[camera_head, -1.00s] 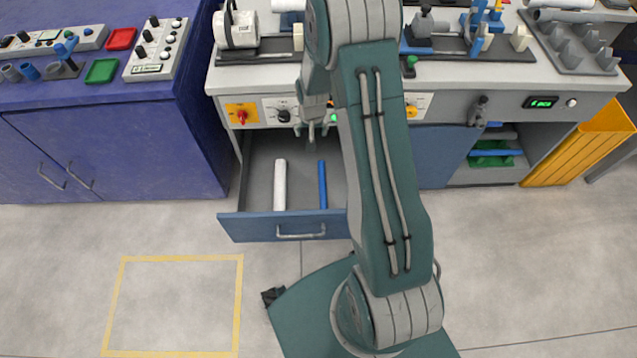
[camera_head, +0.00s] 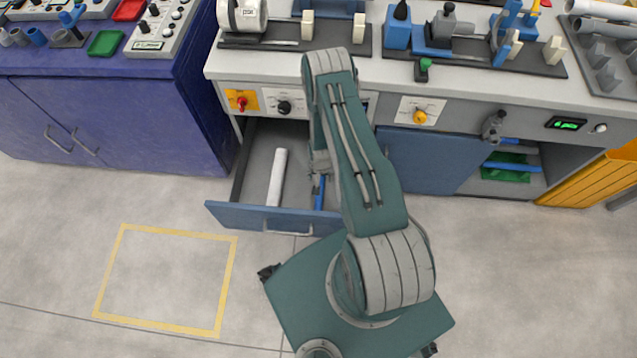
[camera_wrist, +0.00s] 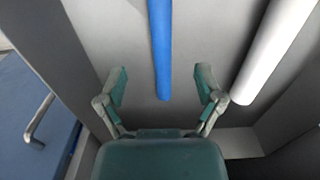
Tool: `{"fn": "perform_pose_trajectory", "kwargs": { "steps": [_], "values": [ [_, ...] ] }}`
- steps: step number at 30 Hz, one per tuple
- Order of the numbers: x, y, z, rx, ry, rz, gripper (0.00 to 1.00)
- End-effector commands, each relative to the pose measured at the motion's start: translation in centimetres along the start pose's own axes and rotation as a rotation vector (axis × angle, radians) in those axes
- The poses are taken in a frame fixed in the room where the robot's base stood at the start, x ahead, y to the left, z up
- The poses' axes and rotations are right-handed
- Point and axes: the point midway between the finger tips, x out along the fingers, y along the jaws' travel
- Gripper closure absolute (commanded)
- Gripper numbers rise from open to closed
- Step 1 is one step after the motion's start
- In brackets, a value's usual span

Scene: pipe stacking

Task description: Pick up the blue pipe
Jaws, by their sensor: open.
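The blue pipe (camera_head: 320,190) lies in the open drawer (camera_head: 262,217), partly hidden by my arm in the head view. In the wrist view the blue pipe (camera_wrist: 160,50) runs down from the top edge and ends between my fingertips. My gripper (camera_wrist: 161,88) is open and empty, with one finger on each side of the pipe's near end. I cannot tell how far above the pipe the fingers are. In the head view the gripper (camera_head: 318,185) is down in the drawer and mostly hidden by my arm.
A white pipe (camera_head: 277,177) lies beside the blue one in the drawer and also shows in the wrist view (camera_wrist: 275,50). The drawer walls are close around my gripper. The bench (camera_head: 470,70) holds fixtures above. A yellow square (camera_head: 168,278) marks clear floor at left.

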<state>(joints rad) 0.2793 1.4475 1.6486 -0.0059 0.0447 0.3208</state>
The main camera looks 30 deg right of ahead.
Motion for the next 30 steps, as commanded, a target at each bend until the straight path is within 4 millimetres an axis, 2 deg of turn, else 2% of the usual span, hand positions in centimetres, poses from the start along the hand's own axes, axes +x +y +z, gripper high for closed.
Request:
{"fn": "perform_pose_trajectory", "kwargs": {
  "steps": [10,17,24,30],
  "values": [
    [4.5,0.1,0.1,0.0,-0.001,0.0,0.14],
    [6.0,0.1,0.0,0.0,0.0,0.0,0.14],
    [9.2,0.0,-0.1,0.0,-0.002,0.0,0.14],
    [10.8,-0.1,-0.2,0.001,0.0,-0.002,0.14]
  ]
}}
